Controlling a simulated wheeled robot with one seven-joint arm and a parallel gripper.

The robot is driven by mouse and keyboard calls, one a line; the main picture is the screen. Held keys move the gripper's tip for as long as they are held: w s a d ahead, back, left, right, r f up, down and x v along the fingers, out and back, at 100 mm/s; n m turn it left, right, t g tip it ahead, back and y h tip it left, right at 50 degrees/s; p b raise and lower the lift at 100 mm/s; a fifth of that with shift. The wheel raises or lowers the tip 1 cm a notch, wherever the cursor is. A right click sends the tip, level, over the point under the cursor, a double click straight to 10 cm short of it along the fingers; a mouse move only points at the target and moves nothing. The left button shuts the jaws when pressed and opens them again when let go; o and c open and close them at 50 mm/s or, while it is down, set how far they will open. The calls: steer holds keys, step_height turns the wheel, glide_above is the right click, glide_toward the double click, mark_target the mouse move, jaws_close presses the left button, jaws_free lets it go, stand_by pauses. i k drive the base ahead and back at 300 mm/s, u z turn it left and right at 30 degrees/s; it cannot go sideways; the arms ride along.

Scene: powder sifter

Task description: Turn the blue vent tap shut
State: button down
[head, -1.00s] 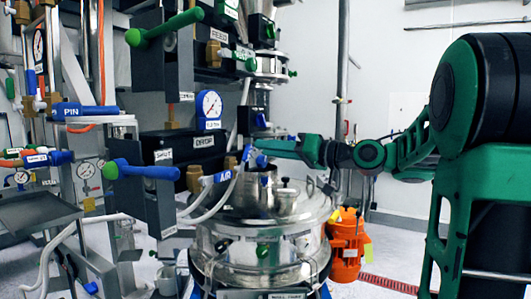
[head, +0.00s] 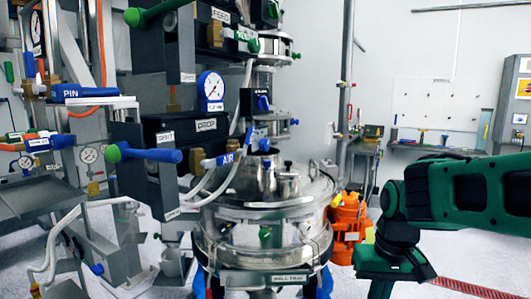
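Several blue handles show in the head view, and I cannot read a "vent" label on any of them. A blue lever (head: 250,136) stands upright just above the vessel lid, right of the blue tap marked AIR (head: 219,160). A small dark blue handle (head: 263,102) sits above it on the column. A long blue handle with a green ball end (head: 148,154) points sideways at the left. Another blue handle is marked PIN (head: 80,91). My arm is at the right, clear of these handles. My gripper's fingers do not show.
The round steel vessel (head: 262,225) stands in the middle, with an orange motor (head: 348,218) to its right. A pressure gauge (head: 211,86) and a block marked DROP (head: 190,125) crowd the left. A workbench and pegboard (head: 440,105) stand behind. Space right of the column is open.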

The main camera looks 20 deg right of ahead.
mark_target(250, 136)
steer(key=z, duration=1.2)
steer(key=k, duration=1.6)
steer(key=u, duration=1.15)
steer(key=i, duration=1)
steer(key=z, duration=0.05)
